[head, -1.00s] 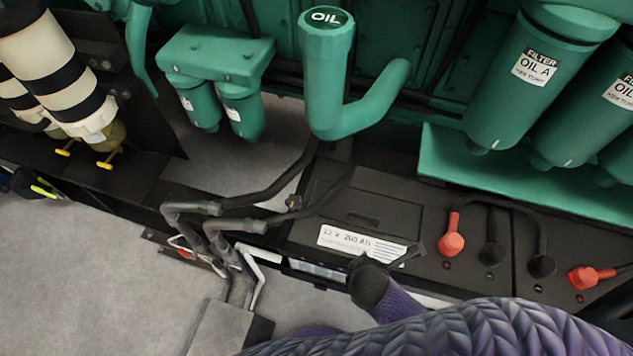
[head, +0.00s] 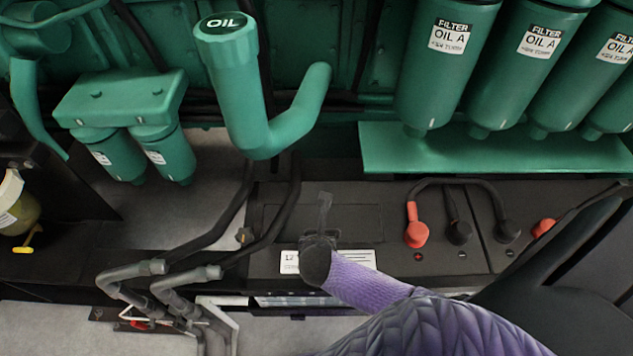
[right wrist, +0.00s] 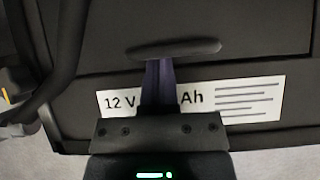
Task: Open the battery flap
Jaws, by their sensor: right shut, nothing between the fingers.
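The battery (head: 270,264) is a black case with a white "12 V" label, low in front of the green engine. Its flap (head: 362,218) is a dark rectangular panel in the top and looks flat and closed. In the right wrist view the flap (right wrist: 255,30) fills the upper part, with a dark oblong grip (right wrist: 195,47) near its lower edge. My right gripper (head: 325,198) is over the flap, shut and empty. In the right wrist view its fingertips (right wrist: 158,62) end at the grip's lower edge; contact is unclear. My left gripper is not in view.
Red terminal caps (head: 416,232) and black cables stand right of the flap. Grey hoses (head: 160,275) run on the left. A green oil filler pipe (head: 240,90) and a green shelf (head: 490,150) under the oil filters overhang behind.

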